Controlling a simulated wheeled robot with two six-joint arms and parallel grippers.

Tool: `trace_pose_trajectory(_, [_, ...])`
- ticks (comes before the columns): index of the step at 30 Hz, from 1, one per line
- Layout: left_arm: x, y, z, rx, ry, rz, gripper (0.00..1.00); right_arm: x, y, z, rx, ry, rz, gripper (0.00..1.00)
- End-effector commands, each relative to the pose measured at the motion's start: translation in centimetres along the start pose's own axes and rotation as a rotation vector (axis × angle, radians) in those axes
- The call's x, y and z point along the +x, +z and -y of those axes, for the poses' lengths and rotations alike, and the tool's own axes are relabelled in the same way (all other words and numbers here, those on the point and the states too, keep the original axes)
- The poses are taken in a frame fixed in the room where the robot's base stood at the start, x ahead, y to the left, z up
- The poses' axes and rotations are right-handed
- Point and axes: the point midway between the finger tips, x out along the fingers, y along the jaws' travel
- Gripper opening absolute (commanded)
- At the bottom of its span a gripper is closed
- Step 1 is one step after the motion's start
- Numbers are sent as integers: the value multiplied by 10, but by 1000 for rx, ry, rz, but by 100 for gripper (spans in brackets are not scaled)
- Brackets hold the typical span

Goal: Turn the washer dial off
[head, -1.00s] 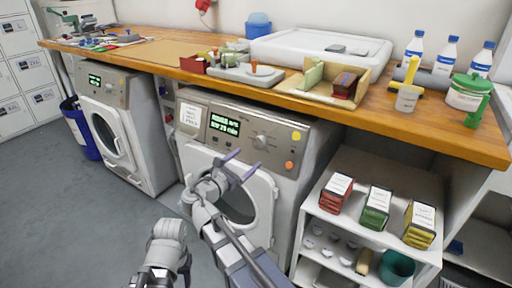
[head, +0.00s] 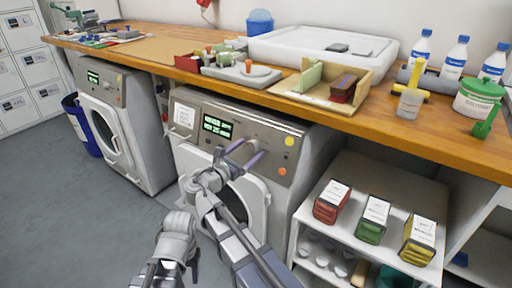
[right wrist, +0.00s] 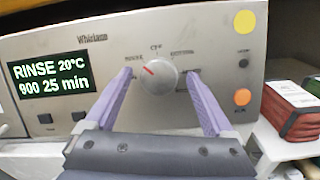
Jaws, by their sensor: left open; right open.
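The washer (head: 185,150) under the counter has a control panel with a lit display (right wrist: 50,77) reading "RINSE 20°C" and "25 min". Its round silver dial (right wrist: 158,75) shows in the right wrist view, with a red mark pointing up and left. An "OFF" label sits above the dial, with other labels to its left and right. My right gripper (head: 247,152) is open, its purple fingers (right wrist: 165,88) on either side of the dial with gaps between. I cannot tell the remaining depth. My left gripper (head: 172,268) is open and empty, low in front of the washer.
A second washer (head: 125,125) stands to the left. A yellow button (right wrist: 245,22) and an orange one (right wrist: 242,97) are right of the dial. A white shelf (head: 335,190) with folded packs stands at right. The wooden counter (head: 220,80) overhangs the panel.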

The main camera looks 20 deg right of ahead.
Motion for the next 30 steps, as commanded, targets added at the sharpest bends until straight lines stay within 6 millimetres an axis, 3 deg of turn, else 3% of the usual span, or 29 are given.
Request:
trace_pose_trajectory(7, [0, 0, 0, 0, 0, 0, 50, 0, 0, 0, 0, 1, 0, 87])
trace_pose_trajectory(30, [0, 0, 0, 0, 0, 0, 50, 0, 0, 0, 0, 0, 0, 2])
